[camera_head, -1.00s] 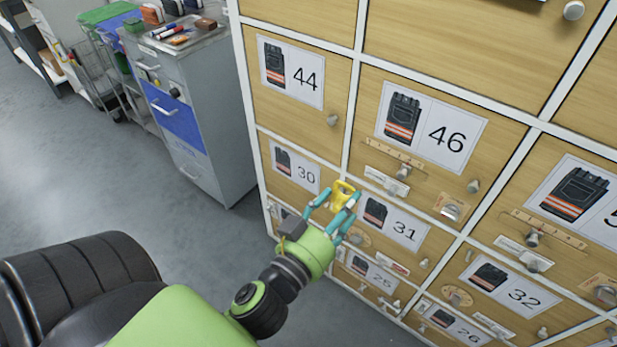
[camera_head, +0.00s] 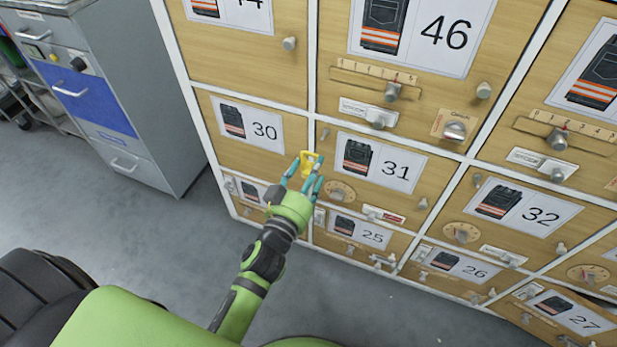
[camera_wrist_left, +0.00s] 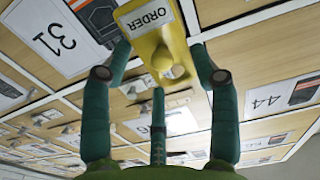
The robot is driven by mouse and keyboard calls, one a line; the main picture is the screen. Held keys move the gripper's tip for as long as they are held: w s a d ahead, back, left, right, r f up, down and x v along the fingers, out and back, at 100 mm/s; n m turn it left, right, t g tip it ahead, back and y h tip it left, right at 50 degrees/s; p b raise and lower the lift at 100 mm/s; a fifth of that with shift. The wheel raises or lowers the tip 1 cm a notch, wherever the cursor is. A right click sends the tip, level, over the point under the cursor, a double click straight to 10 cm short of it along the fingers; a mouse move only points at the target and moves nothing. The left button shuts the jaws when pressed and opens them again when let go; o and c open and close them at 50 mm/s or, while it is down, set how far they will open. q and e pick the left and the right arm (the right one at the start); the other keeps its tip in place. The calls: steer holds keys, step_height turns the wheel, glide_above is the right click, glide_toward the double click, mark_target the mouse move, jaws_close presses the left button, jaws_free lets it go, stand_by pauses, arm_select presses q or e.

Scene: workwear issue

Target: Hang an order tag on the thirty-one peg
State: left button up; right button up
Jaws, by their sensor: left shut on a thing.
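My left gripper (camera_head: 303,181) is shut on a yellow order tag (camera_head: 311,161), held in front of the divider between the thirty and thirty-one doors. The thirty-one door bears a picture card (camera_head: 380,162). A small grey peg (camera_head: 325,134) stands at that door's upper left, above and slightly right of the tag and seemingly apart from it. My right gripper is not in view.
Neighbouring doors carry cards for thirty (camera_head: 248,123), forty-six (camera_head: 420,32) and thirty-two (camera_head: 522,205). Knobs, a dial (camera_head: 340,191) and slider strips stick out of the doors. A grey cabinet with blue drawers (camera_head: 100,100) stands at left. Open floor lies below left.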

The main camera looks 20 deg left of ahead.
arm_select(q)
steer(key=shift+w+d+f+b, duration=0.1)
steer(key=shift+w+b, duration=0.2)
steer(key=shift+w, duration=0.95)
steer(key=shift+w+a+f+b, duration=0.15)
steer(key=shift+w+b, duration=0.2)
steer(key=shift+w, duration=0.95)
steer(key=shift+w+d+f+b, duration=0.15)
steer(key=shift+w+b, duration=0.15)
steer(key=shift+w, duration=0.95)
steer(key=shift+w+f, duration=0.2)
steer(key=shift+w, duration=0.15)
steer(key=shift+w+f+b, duration=0.1)
steer(key=shift+w+b, duration=0.1)
steer(key=shift+b, duration=0.1)
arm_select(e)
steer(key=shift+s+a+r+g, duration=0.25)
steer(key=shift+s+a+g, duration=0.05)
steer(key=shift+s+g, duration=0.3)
arm_select(q)
steer(key=o, duration=0.9)
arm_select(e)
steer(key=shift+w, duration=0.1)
